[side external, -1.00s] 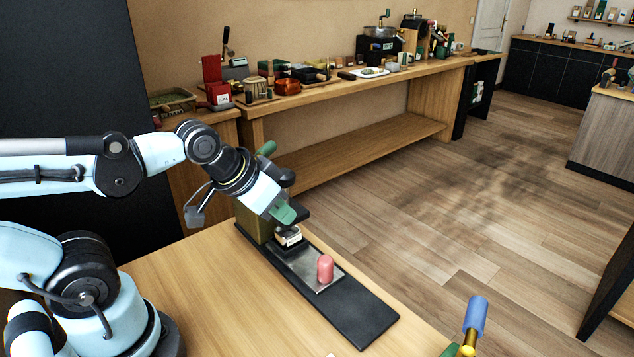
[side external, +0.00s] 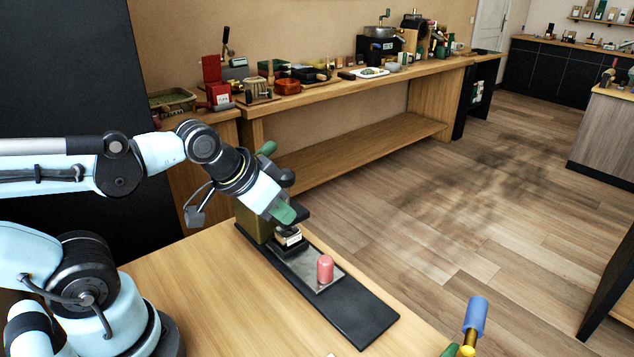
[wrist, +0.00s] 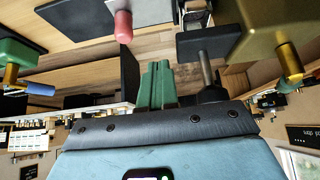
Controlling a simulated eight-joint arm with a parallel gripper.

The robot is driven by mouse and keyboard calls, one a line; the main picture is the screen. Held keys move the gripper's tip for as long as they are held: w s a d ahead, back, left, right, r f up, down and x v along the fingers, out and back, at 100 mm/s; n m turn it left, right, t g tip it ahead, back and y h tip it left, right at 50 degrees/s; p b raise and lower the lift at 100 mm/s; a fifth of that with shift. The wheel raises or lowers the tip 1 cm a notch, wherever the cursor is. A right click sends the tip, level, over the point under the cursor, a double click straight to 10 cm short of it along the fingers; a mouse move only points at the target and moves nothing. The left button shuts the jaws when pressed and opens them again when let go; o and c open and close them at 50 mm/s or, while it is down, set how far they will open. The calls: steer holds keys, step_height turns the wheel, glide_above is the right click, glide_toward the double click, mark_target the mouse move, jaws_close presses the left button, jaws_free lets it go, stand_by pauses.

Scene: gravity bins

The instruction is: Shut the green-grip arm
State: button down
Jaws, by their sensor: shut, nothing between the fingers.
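A press-like device with a brass-coloured housing (side external: 252,226) stands on a long black base (side external: 350,312). Its green grip (side external: 266,148) shows behind my wrist in the side view. In the wrist view the green grip (wrist: 295,77) ends a short brass arm beside the housing (wrist: 262,32). My gripper (side external: 284,214) has green fingers, shut and empty, pointing down near the device's dark head. In the wrist view the gripper (wrist: 157,80) is apart from the green grip, with a black block and metal shaft (wrist: 207,65) between them. Part of the housing is hidden by my wrist.
A pink knob (side external: 325,269) stands on the grey plate of the base. A blue-handled lever (side external: 475,315) rises at the front right. A back bench (side external: 335,85) holds several other devices. The table's left front is clear.

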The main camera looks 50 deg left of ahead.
stand_by(0.4)
steer(key=c, duration=1.5)
jaws_free()
steer(key=shift+r, duration=0.2)
steer(key=o, duration=0.7)
step_height(320, 180, up, 6)
steer(key=shift+f, duration=0.15)
steer(key=shift+c, duration=0.2)
step_height(320, 180, up, 13)
steer(key=n+g+y, duration=0.2)
steer(key=n+g, duration=0.1)
steer(key=n, duration=0.3)
glide_above(264, 147)
steer(key=s+d, duration=0.2)
steer(key=s, duration=0.2)
step_height(264, 147, down, 6)
steer(key=x, duration=1.2)
steer(key=shift+s, duration=0.2)
steer(key=shift+c, duration=0.3)
jaws_close()
